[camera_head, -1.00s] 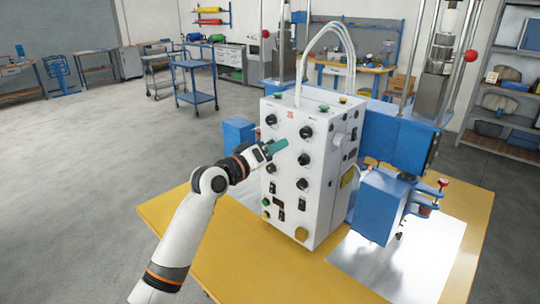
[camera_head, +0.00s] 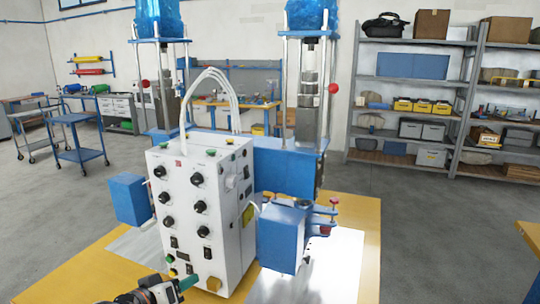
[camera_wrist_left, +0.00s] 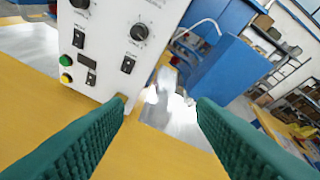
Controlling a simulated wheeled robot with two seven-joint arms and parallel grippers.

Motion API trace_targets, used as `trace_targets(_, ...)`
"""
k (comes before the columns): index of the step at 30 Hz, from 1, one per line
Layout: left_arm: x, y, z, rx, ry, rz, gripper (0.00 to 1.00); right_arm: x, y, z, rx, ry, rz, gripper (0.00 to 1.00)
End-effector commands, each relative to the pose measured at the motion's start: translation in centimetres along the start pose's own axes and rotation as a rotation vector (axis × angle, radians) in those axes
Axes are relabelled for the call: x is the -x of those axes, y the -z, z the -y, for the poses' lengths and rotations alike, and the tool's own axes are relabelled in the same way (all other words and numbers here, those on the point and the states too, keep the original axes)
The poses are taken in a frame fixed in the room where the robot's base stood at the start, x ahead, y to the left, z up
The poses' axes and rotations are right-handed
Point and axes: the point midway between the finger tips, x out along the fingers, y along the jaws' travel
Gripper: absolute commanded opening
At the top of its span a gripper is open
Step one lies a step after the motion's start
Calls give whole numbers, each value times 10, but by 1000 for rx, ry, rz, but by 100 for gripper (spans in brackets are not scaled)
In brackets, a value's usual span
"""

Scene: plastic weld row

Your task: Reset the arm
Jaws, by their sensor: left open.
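My left gripper (camera_head: 187,282) shows at the bottom of the head view, its teal fingers low in front of the white control box (camera_head: 190,215). In the left wrist view, the two ribbed teal fingers of the left gripper (camera_wrist_left: 162,108) are spread apart with nothing between them. The control box (camera_wrist_left: 108,75), with black knobs, switches and green and yellow buttons, stands beyond the fingers, upper left. I cannot tell whether a finger touches it. My right gripper is in neither view.
The box stands on a yellow table (camera_head: 368,225) beside a blue welding machine (camera_head: 283,240) with two upright columns. A silver sheet (camera_head: 330,275) lies at the table's right. Grey shelves (camera_head: 415,125) stand behind right.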

Motion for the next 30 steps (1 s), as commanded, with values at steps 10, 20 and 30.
trace_targets(10,94,199,-12,-239,-232,-454,51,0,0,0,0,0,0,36)
trace_targets(20,173,266,-13,-320,-343,-691,51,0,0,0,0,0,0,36)
trace_targets(30,185,313,-31,-344,-391,-811,51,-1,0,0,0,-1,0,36)
